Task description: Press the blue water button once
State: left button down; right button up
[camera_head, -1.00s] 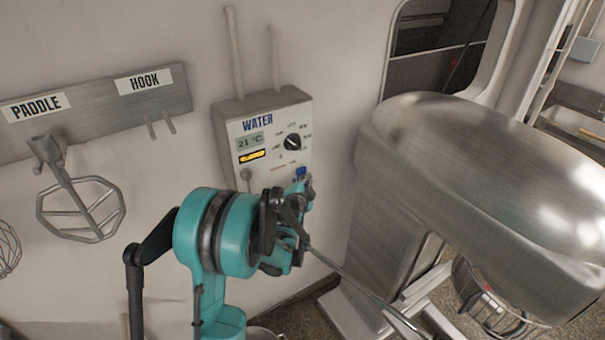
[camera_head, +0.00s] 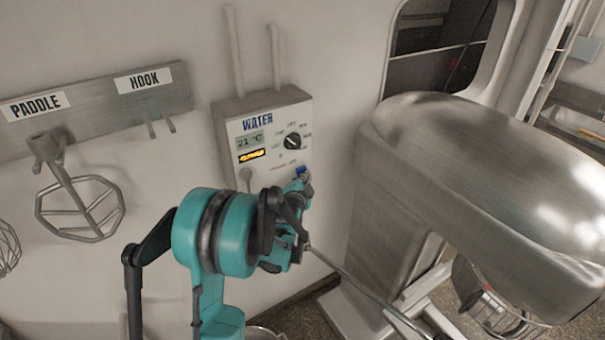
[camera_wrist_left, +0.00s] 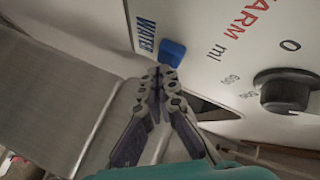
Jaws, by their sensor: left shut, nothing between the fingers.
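The water panel (camera_head: 240,131) is a pale box on the wall with a dial, a "21 °C" display and a lit yellow strip. Its blue water button (camera_head: 301,172) shows at the lower right corner, partly hidden by my left gripper (camera_head: 302,203). In the left wrist view the blue button (camera_wrist_left: 172,52) sits beside the "WATER" label. My left gripper (camera_wrist_left: 163,74) is shut and empty, its fingertips just below the button in that picture. I cannot tell whether they touch it. My right gripper is not in view.
A large metal mixer (camera_head: 480,165) stands close to the right of the panel. A rack (camera_head: 90,105) on the wall at left holds a paddle attachment (camera_head: 82,208). Two pipes rise from the panel's top.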

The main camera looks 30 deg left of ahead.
pick_arm(q)
jog(key=shift+w+a, duration=0.3)
jog(key=shift+a, duration=0.25)
dwell(0.8)
dwell(0.3)
jog(key=shift+s+d+b, duration=0.35)
jog(key=shift+s+d, duration=0.15)
jog(key=shift+d, duration=0.35)
jog(key=shift+s+d+b, duration=0.1)
jog(key=shift+s+d, duration=0.3)
jog(key=shift+d, duration=0.3)
jog(key=shift+s+d+b, duration=0.15)
jog(key=shift+s+d, duration=0.3)
jog(key=shift+d, duration=0.3)
jog(key=shift+s+d+b, duration=0.1)
jog(key=shift+s+d, duration=0.3)
jog(key=shift+d, duration=0.3)
